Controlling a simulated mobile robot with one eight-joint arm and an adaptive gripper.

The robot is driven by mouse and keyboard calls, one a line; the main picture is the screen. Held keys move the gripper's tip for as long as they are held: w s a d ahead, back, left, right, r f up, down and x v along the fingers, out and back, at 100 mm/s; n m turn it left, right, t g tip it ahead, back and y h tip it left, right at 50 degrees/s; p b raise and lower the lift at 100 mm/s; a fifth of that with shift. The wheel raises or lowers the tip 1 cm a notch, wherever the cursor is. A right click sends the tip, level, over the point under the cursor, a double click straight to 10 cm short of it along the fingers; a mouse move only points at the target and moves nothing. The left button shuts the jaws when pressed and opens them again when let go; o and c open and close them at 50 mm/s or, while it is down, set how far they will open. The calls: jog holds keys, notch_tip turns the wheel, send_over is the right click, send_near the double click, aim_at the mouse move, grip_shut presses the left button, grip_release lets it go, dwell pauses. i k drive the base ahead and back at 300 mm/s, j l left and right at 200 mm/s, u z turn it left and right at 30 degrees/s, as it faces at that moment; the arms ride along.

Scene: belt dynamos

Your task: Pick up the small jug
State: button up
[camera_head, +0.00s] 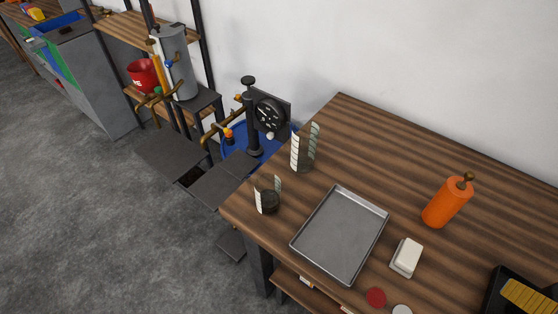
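The small jug (268,197) is a short vessel with pale markings on its side and a dark lower part. It stands upright at the left corner of the wooden table (330,125). The two are apart. My gripper is not in view, and nothing is seen touching the small jug.
A metal tray (340,234) lies right of the small jug. Farther right are a white block (406,257), an orange bottle (447,201) and a black container (512,293). A dial gauge (269,115) and brass pipes stand beyond the table's left edge. The table's back is clear.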

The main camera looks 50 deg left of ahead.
aim_at(267, 189)
jog(key=u, duration=2.1)
